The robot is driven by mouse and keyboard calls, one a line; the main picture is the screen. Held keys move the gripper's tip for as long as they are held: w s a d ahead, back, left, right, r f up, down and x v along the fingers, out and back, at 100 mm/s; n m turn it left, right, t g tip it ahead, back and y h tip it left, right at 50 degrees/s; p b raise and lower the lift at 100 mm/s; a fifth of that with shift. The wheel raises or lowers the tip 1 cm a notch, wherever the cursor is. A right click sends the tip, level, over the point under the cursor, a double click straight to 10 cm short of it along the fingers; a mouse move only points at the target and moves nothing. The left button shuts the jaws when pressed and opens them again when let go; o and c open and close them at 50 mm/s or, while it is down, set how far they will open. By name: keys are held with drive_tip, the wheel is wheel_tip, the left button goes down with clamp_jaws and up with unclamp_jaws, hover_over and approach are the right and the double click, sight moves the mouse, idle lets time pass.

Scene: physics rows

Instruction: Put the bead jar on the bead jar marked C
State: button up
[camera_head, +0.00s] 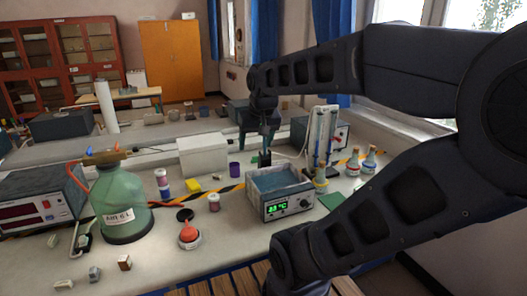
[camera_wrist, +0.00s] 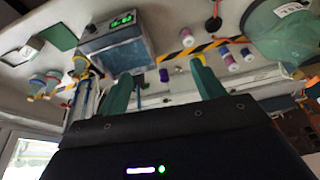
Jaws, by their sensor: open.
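Several small bead jars with pale and purple-red bands stand on the bench. One jar (camera_head: 214,202) stands alone left of the water bath; it also shows in the wrist view (camera_wrist: 187,38). Two more, an upper jar (camera_head: 161,176) and a lower jar (camera_head: 165,191), show close together near the green bottle; I cannot tell whether they touch. Jars also show at the right of the wrist view (camera_wrist: 229,61). No letter C is readable. My gripper (camera_head: 264,158) is open and empty, above the bench behind the water bath; its green fingers are spread in the wrist view (camera_wrist: 163,85).
The water bath (camera_head: 284,209) with a green display is near the middle. A glassware stand (camera_head: 322,150) is right.

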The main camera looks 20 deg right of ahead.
drive_tip(key=shift+n, duration=0.3)
drive_tip(key=s, duration=0.1)
drive_tip(key=s+f, duration=0.1)
drive_tip(key=s+d, duration=0.1)
drive_tip(key=shift+s+f, duration=0.4)
